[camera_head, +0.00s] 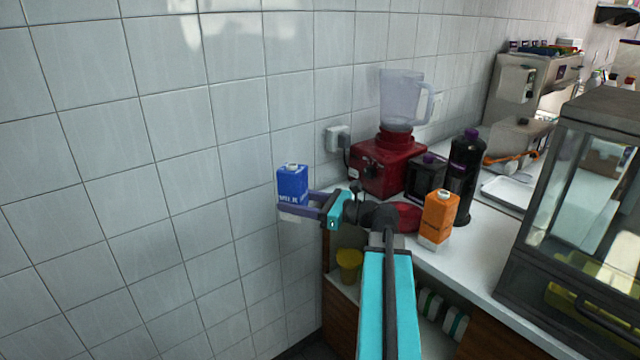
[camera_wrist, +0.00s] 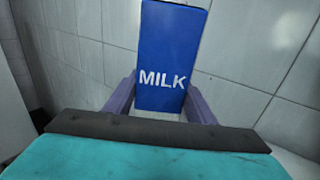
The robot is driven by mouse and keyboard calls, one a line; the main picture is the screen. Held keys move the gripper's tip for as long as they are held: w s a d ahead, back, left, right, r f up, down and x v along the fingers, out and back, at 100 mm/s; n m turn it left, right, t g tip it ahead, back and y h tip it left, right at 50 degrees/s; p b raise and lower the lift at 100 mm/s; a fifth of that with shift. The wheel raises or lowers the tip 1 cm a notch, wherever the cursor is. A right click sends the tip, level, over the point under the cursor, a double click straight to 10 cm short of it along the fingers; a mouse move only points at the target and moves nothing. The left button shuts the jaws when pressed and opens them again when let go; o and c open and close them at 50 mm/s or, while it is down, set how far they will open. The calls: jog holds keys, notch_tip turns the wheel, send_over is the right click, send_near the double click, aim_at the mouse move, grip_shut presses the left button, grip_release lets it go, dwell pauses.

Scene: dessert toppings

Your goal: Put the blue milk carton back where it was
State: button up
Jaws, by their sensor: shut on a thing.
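The blue milk carton (camera_head: 292,184) is upright, with a white cap, a white lower part and the word MILK on it. My gripper (camera_head: 296,205) is shut on it, with one purple finger on each side of its lower half. The carton is held in the air left of the counter's end, in front of the tiled wall. In the wrist view the carton (camera_wrist: 170,50) stands between the two fingers of my gripper (camera_wrist: 160,98), its blue face towards the camera.
An orange carton (camera_head: 439,214) stands on the white counter (camera_head: 462,256), right of my arm. Behind are a red blender (camera_head: 388,162), a dark box (camera_head: 424,178) and a black bottle (camera_head: 463,172). A glass cabinet (camera_head: 575,200) fills the right. A yellow cup (camera_head: 349,264) is on a lower shelf.

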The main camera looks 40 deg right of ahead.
jog(key=w+a+f+n+g+y, duration=0.2)
jog(key=a+f, duration=0.5)
jog(key=a, duration=0.4)
jog(key=w+a+f+n+g+y, duration=0.1)
jog(key=a+f+n+g+y, duration=0.1)
jog(key=a+f, duration=0.5)
jog(key=a+y, duration=0.1)
jog(key=a, duration=0.2)
jog(key=shift+w+a+f+n+g, duration=0.15)
jog(key=shift+w+a+n+g, duration=0.15)
jog(key=shift+w+a, duration=0.05)
